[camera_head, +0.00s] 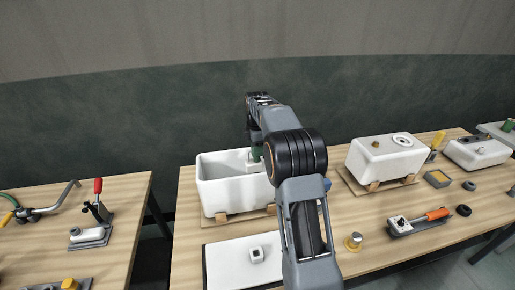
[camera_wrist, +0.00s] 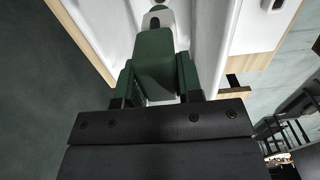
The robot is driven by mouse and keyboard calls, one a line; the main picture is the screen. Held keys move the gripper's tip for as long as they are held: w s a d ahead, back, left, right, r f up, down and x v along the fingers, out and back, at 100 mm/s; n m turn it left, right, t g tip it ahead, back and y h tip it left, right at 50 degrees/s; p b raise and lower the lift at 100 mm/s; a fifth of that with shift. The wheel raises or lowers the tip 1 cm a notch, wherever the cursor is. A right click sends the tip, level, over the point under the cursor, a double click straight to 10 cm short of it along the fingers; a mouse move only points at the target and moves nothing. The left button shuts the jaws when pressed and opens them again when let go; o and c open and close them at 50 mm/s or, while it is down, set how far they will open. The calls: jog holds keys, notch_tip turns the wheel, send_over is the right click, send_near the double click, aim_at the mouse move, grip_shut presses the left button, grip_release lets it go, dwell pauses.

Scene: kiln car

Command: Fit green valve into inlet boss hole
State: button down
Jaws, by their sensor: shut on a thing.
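My gripper (camera_wrist: 156,76) is shut on the green valve (camera_wrist: 154,55), a blocky dark green body with a white-and-green end pointing away from the wrist. In the head view the green valve (camera_head: 257,152) shows only in part beside my arm. It is at the right end of an open white tank (camera_head: 222,198), with tank walls on both sides of it in the wrist view. I cannot tell whether the valve touches the tank. The inlet boss hole cannot be made out; my arm and the valve cover that area.
The tank stands on wooden blocks. A white panel (camera_head: 228,268) with a small square piece (camera_head: 257,254) lies in front. A closed white tank (camera_head: 388,158), an orange-handled tool (camera_head: 425,219) and a brass piece (camera_head: 353,241) are to the right. A red-handled clamp (camera_head: 97,205) is on the left table.

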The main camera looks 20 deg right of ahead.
aim_at(257, 164)
jog(key=shift+r+p, duration=0.1)
jog(key=shift+p, duration=0.2)
jog(key=shift+f+b, duration=1.35)
jog(key=shift+f, duration=1.15)
jog(key=shift+f, duration=0.25)
jog(key=shift+f+b, duration=0.65)
jog(key=shift+f, duration=1)
dwell(0.4)
jog(key=c, duration=0.7)
grip_release()
jog(key=shift+r, duration=0.2)
jog(key=shift+d+r+p, duration=0.1)
jog(key=shift+r+p, duration=3.15)
jog(key=shift+r, duration=0.6)
